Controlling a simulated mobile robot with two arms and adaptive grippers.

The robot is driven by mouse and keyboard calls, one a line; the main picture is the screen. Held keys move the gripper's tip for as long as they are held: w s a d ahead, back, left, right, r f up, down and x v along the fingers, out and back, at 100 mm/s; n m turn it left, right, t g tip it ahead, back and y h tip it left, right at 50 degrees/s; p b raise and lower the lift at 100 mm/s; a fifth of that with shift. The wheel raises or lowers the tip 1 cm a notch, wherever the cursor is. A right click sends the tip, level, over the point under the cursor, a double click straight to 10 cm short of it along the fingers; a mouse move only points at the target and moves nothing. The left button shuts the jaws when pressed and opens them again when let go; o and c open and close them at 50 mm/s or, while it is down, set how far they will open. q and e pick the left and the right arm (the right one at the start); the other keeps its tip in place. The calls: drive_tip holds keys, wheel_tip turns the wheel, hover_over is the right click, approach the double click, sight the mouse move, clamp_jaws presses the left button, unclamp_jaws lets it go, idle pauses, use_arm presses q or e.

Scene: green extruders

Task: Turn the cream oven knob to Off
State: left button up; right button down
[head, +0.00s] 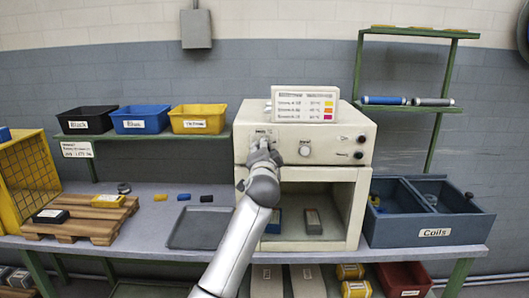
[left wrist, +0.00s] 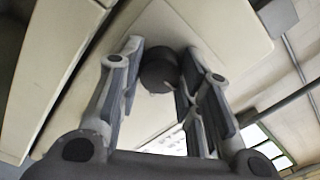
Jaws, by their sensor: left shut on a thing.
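The cream oven (head: 345,120) stands on the bench with its lower compartment open at the front. My left gripper (head: 262,154) is at the left part of its control panel. In the left wrist view, its fingers (left wrist: 158,85) are shut around a dark round knob (left wrist: 158,68) on the cream panel. The gripper mostly hides this knob in the head view, and its pointer setting cannot be read. A pale knob (head: 304,150) sits just to the right, with small black knobs (head: 361,139) farther right. My right gripper is not in view.
A sign (head: 305,104) stands on the oven. A blue-grey Coils bin (head: 425,232) is close on its right. A grey tray (head: 200,228) lies on the left, below a shelf with black, blue and yellow bins (head: 198,119). The bench around the small blocks is mostly clear.

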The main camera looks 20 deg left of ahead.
use_arm(q)
drive_tip(key=shift+f, duration=0.1)
drive_tip(key=o, duration=1)
drive_tip(key=shift+o, duration=0.2)
drive_tip(key=v, duration=1.2)
